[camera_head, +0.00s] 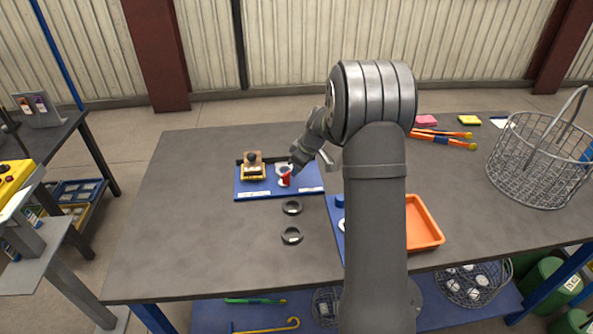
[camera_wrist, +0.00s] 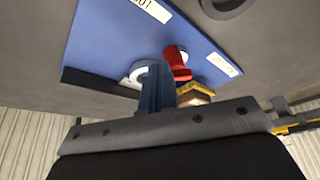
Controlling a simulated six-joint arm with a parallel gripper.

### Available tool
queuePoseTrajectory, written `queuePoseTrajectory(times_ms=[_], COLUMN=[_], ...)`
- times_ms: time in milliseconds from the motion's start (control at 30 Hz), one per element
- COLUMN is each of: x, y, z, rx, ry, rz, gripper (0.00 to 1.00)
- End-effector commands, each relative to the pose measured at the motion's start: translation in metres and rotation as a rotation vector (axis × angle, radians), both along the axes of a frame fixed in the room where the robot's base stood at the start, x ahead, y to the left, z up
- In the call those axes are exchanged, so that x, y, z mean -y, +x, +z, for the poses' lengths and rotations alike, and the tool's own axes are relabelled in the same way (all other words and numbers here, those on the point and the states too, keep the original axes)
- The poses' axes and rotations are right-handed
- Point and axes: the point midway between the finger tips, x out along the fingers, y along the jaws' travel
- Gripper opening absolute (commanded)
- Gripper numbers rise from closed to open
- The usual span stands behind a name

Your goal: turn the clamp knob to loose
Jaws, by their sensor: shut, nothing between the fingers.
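A red knob (camera_head: 285,179), which looks like the clamp knob, stands on a blue board (camera_head: 245,187) beside a white round part (camera_head: 281,168). In the wrist view the red knob (camera_wrist: 177,60) shows a short handle shape, and the white ring (camera_wrist: 139,72) is left of it. My gripper (camera_head: 294,163) is low over the board, close to the knob. In the wrist view its fingers (camera_wrist: 157,80) are shut and empty, just left of the red knob. I cannot tell whether they touch it. The fingers hide part of the white ring.
A wooden block with a dark top (camera_head: 252,159) stands on the board's left. An orange tray (camera_head: 428,224) and a wire basket (camera_head: 530,165) are to the right. The table's left side is clear.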

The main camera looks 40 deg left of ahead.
Motion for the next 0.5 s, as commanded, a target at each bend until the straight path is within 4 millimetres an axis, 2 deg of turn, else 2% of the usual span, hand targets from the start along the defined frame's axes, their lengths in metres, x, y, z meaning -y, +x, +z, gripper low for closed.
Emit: queuePoseTrajectory(times_ms=[500], x=[-0.0062], y=[0.0066], z=[0.0], rx=[0.001], ry=[0.0], rz=[0.253], gripper=[0.0])
